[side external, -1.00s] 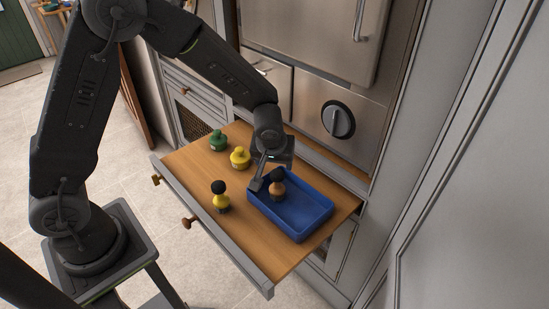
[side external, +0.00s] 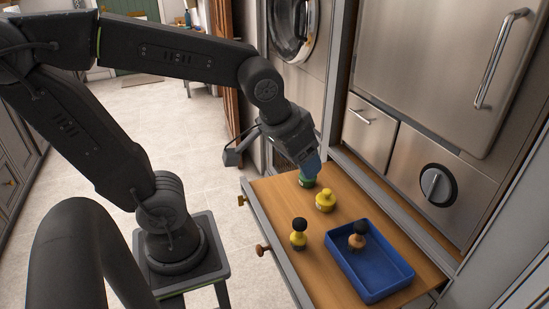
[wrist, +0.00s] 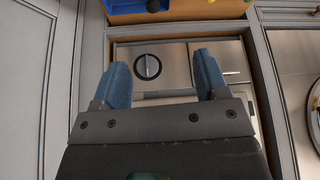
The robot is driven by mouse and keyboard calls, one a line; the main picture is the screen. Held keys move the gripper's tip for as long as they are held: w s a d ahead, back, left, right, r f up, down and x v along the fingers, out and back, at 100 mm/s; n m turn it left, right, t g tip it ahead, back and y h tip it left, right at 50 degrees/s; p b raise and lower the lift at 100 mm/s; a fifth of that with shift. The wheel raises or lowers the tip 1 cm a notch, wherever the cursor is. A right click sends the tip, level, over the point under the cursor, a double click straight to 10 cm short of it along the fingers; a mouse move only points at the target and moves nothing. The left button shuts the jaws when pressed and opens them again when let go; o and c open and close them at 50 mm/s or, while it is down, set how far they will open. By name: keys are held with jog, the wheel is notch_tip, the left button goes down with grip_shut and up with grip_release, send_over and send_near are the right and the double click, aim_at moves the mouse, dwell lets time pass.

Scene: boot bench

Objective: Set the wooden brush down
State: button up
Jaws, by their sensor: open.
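The wooden brush (side external: 357,242), brown with a dark round top, stands upright in the left part of the blue tray (side external: 398,281) in the side view. The tray sits on the pulled-out wooden drawer board. My gripper (side external: 312,172) is at the far left end of the board, over or beside a green-bodied object (side external: 307,182) that it partly hides. In the wrist view my gripper (wrist: 165,75) has its two blue fingers wide apart with nothing between them. The tray (wrist: 124,7) is cut off at the top there.
Steel appliance fronts with a round knob (side external: 437,185) rise behind. Most of the tray floor is empty.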

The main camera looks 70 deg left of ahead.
jog(key=s, duration=0.1)
jog(key=s+m, duration=0.1)
jog(key=s, duration=0.1)
jog(key=s+r+m, duration=0.1)
jog(key=s, duration=0.1)
jog(key=shift+d+t+h, duration=0.3)
jog(key=shift+d+h, duration=0.05)
jog(key=shift+h, duration=0.05)
